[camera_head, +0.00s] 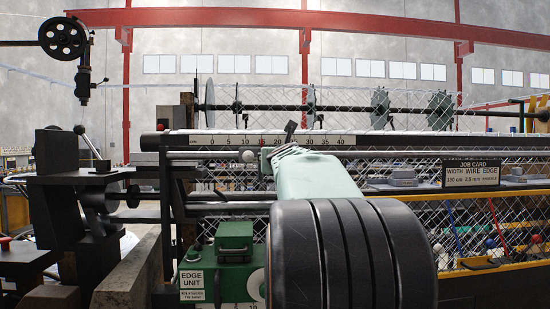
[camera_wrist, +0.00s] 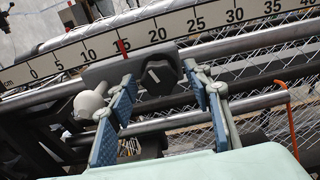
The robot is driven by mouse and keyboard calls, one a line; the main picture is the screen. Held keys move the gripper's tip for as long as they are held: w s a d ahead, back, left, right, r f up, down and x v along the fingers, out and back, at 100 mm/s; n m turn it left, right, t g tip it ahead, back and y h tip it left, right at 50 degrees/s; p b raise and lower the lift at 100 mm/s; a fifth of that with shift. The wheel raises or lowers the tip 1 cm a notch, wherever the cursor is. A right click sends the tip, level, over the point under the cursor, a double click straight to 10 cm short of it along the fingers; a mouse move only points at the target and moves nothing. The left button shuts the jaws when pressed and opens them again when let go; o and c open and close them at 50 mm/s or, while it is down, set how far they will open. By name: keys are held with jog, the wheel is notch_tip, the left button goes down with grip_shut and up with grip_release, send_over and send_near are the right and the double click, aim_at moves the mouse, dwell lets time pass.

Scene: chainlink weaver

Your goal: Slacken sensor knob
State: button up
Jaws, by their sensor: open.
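A dark faceted knob (camera_wrist: 163,80), which looks like the sensor knob, sits on a grey sensor block (camera_wrist: 98,76) on the rail in the wrist view. My gripper (camera_wrist: 159,70) is open, with its blue finger pads on either side of the knob. I cannot tell whether either pad touches it. A pale ball (camera_wrist: 89,104) is on the block, left of the fingers. In the head view, my gripper (camera_head: 288,148) is at the rail below the scale, and my arm hides most of the block. The pale ball (camera_head: 247,156) shows there too.
A white scale (camera_wrist: 145,35) runs just behind the block, with a red pointer (camera_wrist: 122,47) near 15. Round bars and wire mesh lie close around the fingers. A green edge unit (camera_head: 235,242) stands at lower left, and a job card (camera_head: 471,174) at right.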

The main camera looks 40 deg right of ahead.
jog(key=shift+w+d, duration=0.2)
jog(key=shift+w, duration=0.1)
jog(key=c, duration=1.2)
